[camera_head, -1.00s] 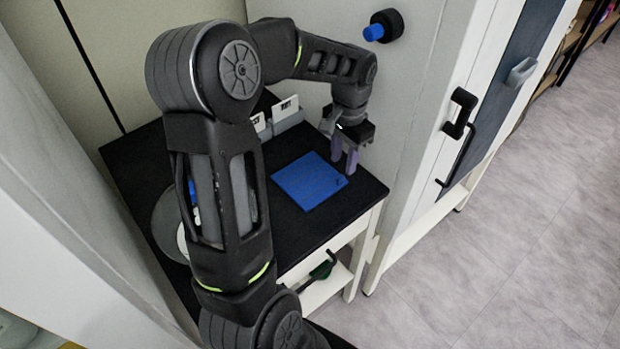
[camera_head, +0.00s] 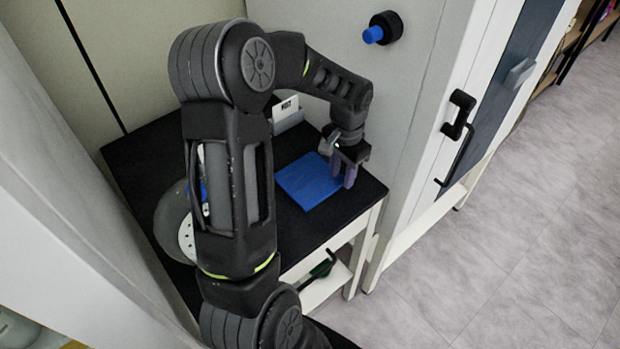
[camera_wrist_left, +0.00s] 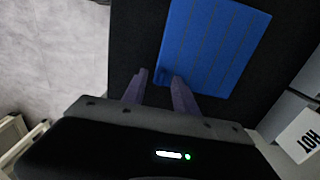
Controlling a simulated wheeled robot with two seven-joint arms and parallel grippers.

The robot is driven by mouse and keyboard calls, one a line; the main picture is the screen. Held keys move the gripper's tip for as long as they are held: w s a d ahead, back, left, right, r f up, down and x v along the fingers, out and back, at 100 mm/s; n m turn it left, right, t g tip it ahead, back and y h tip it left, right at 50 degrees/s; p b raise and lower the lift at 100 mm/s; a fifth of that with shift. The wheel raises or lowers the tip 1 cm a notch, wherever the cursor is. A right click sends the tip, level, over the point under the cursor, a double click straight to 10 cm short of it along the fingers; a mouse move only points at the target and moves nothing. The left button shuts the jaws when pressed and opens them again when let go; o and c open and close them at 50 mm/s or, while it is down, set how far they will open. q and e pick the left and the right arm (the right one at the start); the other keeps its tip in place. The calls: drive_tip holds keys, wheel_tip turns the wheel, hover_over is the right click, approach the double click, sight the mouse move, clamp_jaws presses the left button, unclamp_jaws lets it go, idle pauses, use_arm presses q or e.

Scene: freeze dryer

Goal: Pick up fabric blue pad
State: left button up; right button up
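The fabric blue pad (camera_head: 306,184) lies flat on the black table top (camera_head: 335,218), near its right side. My left gripper (camera_head: 343,180) is at the pad's right corner, pointing down. Its two purple fingers stand apart and empty. In the left wrist view, one finger of the gripper (camera_wrist_left: 158,78) overlaps the pad's corner and the other is over the black top. I cannot tell whether the fingertips touch the pad. My right gripper is not in view.
A white cabinet (camera_head: 400,130) with a black knob with blue tip (camera_head: 373,34) stands close at the right. A holder with a white card (camera_head: 287,108) stands behind the pad. A round grey dish (camera_head: 170,215) is at the left, partly hidden by my arm.

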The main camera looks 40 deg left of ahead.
use_arm(q)
drive_tip(key=shift+c, duration=0.5)
clamp_jaws()
